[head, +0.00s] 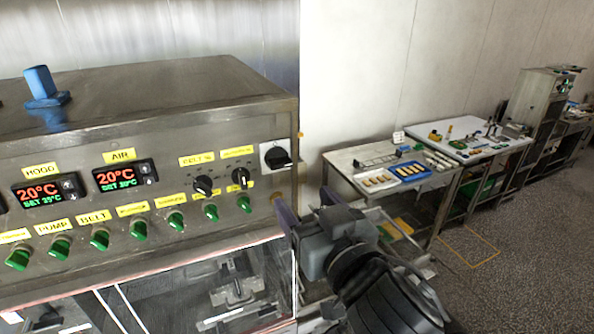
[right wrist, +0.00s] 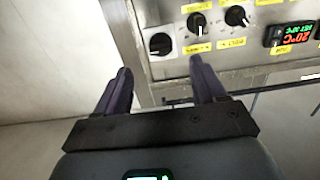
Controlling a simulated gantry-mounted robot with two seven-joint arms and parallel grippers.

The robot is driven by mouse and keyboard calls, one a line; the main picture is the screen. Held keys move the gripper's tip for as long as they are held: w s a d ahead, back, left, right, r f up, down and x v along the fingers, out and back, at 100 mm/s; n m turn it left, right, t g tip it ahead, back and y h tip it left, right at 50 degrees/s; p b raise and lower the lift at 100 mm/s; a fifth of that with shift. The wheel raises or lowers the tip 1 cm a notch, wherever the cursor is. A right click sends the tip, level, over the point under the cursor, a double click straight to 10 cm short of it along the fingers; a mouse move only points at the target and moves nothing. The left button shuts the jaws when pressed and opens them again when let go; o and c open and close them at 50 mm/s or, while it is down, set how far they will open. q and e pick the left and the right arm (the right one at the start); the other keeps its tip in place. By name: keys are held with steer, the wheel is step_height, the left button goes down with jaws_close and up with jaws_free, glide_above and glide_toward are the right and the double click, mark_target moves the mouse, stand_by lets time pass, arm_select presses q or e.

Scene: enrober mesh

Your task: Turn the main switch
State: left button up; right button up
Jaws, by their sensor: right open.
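The main switch looks to be the large black rotary knob on a pale square plate (head: 278,157) at the right end of the steel control panel. It also shows in the right wrist view (right wrist: 160,44), beyond and between my fingertips. My right gripper (head: 303,202) is open and empty, below and to the right of the switch in the head view. Its two dark purple fingers (right wrist: 160,68) point towards the panel and do not appear to touch the switch. My left gripper is in neither view.
Two smaller black knobs (head: 203,186) (head: 240,178), a row of green knobs (head: 100,240) and two temperature displays (head: 118,175) share the panel. A blue fitting (head: 42,88) stands on top. Worktables (head: 350,158) stand at the right; open floor lies beside them.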

mark_target(282, 164)
steer(key=x, duration=0.3)
steer(key=r+x, duration=0.1)
steer(key=x, duration=0.3)
steer(key=p+x, duration=0.1)
steer(key=x, duration=0.2)
steer(key=shift+w+a+r, duration=0.1)
steer(key=shift+w+r, duration=0.15)
steer(key=shift+r, duration=0.15)
steer(key=shift+c, duration=0.4)
steer(key=c, duration=1)
